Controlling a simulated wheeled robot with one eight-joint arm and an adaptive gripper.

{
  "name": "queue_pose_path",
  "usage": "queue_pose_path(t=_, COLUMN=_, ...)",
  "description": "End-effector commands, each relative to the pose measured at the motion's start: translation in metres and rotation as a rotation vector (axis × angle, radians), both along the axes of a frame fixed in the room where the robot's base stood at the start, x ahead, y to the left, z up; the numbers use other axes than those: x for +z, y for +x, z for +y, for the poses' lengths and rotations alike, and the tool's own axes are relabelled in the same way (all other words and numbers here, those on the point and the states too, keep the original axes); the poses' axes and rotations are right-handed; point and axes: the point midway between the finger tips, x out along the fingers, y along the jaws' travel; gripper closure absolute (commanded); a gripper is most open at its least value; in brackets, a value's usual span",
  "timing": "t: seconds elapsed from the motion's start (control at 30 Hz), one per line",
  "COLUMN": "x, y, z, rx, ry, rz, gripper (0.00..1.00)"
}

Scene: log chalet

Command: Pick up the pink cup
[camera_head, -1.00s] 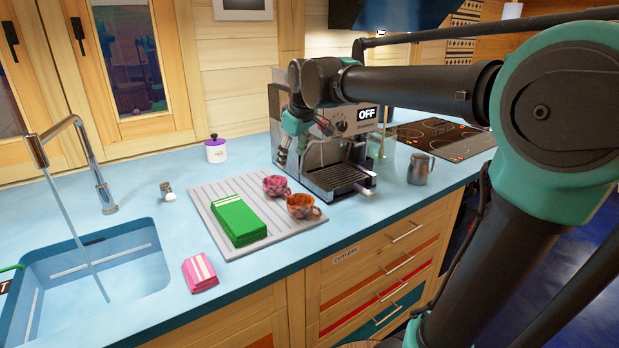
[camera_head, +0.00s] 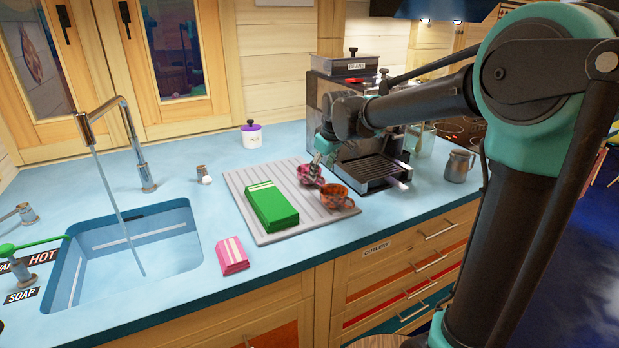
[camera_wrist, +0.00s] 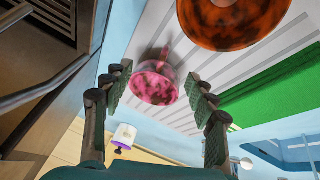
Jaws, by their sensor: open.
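The pink cup (camera_head: 309,173), mottled with dark patches, stands on the grey ribbed drying mat (camera_head: 248,188) in front of the coffee machine. In the wrist view the pink cup (camera_wrist: 155,84) lies ahead of and between my fingers, with its handle pointing up in the picture. My gripper (camera_wrist: 160,90) is open, and I see no finger touching the cup. In the head view my gripper (camera_head: 318,162) is at the pink cup and hides part of it. An orange mottled cup (camera_head: 336,196) stands close beside it.
A green folded cloth (camera_head: 270,206) lies on the mat to the left. The coffee machine (camera_head: 372,168) stands close behind on the right. A metal jug (camera_head: 458,166) is farther right.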

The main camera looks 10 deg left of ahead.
Motion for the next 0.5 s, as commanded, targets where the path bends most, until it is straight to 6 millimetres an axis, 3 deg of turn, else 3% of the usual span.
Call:
queue_pose_path(t=0.3, x=-0.039, y=0.012, z=0.007, rx=0.000, ry=0.000, rz=0.000, gripper=0.42)
queue_pose_path(t=0.5, x=-0.045, y=0.014, z=0.008, rx=0.000, ry=0.000, rz=0.000, gripper=0.42)
